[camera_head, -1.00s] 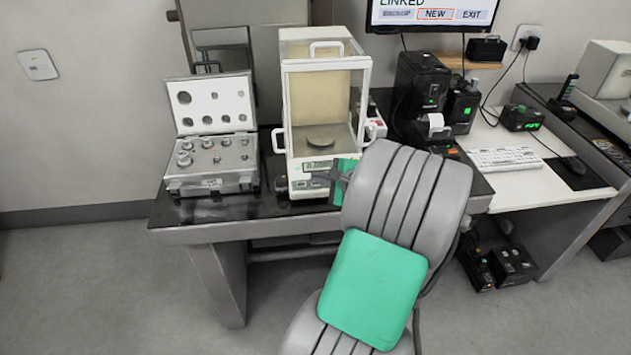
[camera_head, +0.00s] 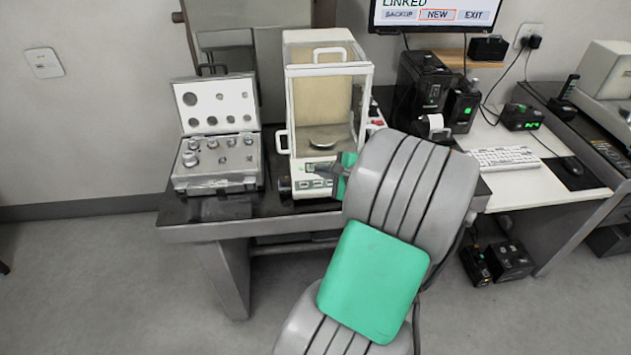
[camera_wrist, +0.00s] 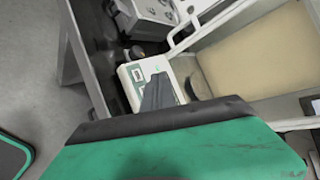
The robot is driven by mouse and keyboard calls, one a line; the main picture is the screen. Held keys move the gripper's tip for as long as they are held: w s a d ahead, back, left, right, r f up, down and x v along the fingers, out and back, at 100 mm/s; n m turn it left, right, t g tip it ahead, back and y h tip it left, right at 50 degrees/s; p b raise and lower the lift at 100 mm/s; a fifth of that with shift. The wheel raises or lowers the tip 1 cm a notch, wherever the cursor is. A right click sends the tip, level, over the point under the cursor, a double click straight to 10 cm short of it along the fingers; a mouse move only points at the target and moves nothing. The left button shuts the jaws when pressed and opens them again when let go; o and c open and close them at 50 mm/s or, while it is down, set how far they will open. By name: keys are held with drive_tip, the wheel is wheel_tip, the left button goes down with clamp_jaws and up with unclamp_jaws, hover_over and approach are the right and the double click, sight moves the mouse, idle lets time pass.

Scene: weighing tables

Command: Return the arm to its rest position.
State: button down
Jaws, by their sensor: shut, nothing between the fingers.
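My arm (camera_head: 385,225), grey with green panels, reaches up from the bottom of the head view. My gripper (camera_head: 308,168) is shut and empty, in front of the lower front of the balance. In the wrist view the dark fingers of my gripper (camera_wrist: 158,92) show close together over the balance's white display panel (camera_wrist: 140,76). The glass-walled balance (camera_head: 327,52) stands on the dark table, with a round pan (camera_head: 323,142) inside. I cannot tell whether the fingers touch the panel.
An open weight case (camera_head: 217,182) with several metal weights sits left of the balance on the dark table (camera_head: 285,222). Black devices (camera_head: 425,75), a monitor (camera_head: 435,15) and a keyboard (camera_head: 505,158) are to the right.

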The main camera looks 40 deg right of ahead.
drive_tip(key=s+a+f+n+g+y, duration=0.1)
drive_tip(key=s+a+f+n+g, duration=0.15)
drive_tip(key=s+f+n, duration=0.3)
drive_tip(key=s+a+f+n+g+y, duration=0.1)
drive_tip(key=s+a+f+n+g, duration=0.1)
drive_tip(key=s+f+n+g, duration=0.3)
drive_tip(key=s+a+f+n+g, duration=0.2)
drive_tip(key=s+a+g, duration=0.15)
drive_tip(key=s, duration=0.65)
drive_tip(key=w+a+r+n, duration=0.3)
drive_tip(key=a+r+n, duration=0.1)
drive_tip(key=a, duration=0.3)
drive_tip(key=w+a+r+n+t+h, duration=0.1)
drive_tip(key=w+a+r+n, duration=0.3)
drive_tip(key=a+r, duration=0.2)
drive_tip(key=w+a+r+n, duration=0.4)
drive_tip(key=a+r, duration=0.1)
drive_tip(key=a, duration=0.5)
drive_tip(key=shift+w+t+h, duration=0.2)
drive_tip(key=shift+t+h, duration=0.1)
